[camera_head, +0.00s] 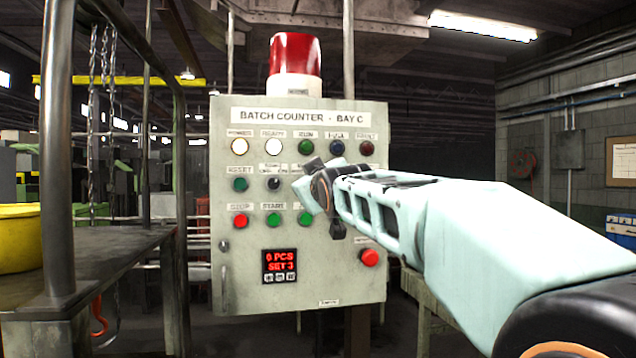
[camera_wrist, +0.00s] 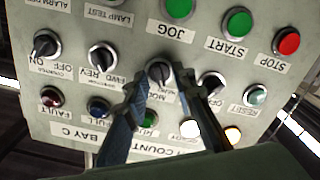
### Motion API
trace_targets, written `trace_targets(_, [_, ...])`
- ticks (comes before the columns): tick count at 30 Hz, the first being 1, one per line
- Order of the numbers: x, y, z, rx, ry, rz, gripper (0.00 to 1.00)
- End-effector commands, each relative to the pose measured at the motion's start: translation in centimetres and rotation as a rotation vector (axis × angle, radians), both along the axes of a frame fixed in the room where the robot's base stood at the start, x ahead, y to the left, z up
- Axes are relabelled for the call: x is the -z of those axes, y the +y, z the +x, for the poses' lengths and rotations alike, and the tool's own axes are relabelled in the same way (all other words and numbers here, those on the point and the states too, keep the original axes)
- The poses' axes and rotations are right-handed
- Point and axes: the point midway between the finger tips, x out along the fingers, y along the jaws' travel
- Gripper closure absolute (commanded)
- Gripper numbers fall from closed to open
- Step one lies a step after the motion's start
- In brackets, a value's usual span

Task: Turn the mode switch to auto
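The mode switch (camera_wrist: 159,73) is a black rotary knob on a silver collar, seen upside down in the wrist view. Its label below is partly hidden, and I cannot read which position the knob points to. My gripper (camera_wrist: 172,90) is open, with one finger just left of the knob and the other to its right, near the neighbouring OFF knob (camera_wrist: 210,84). I cannot tell whether a finger touches the mode switch. In the head view, my gripper (camera_head: 312,186) is in front of the panel's middle row and hides the mode switch.
The grey batch counter panel (camera_head: 330,283) carries several lamps, buttons and knobs close together. A forward/reverse knob (camera_wrist: 102,57) sits left of the mode switch in the wrist view. A red button (camera_head: 369,257) is below my arm. A red beacon (camera_head: 296,54) tops the panel.

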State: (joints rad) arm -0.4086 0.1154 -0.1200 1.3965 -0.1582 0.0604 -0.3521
Motion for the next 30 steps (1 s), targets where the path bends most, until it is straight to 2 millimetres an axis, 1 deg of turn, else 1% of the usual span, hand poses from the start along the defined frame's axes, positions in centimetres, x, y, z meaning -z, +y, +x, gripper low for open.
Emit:
trace_targets(6, [0.01,0.00,0.00,0.000,0.000,0.000,0.76])
trace_targets(12, [0.01,0.00,0.00,0.000,0.000,0.000,0.98])
trace_targets(13, [0.01,0.01,0.00,0.000,0.000,0.000,1.00])
trace_targets(23, [0.04,-0.01,0.00,0.000,0.003,0.011,1.00])
trace_targets(30, [0.20,-0.02,0.02,0.000,0.026,0.091,1.00])
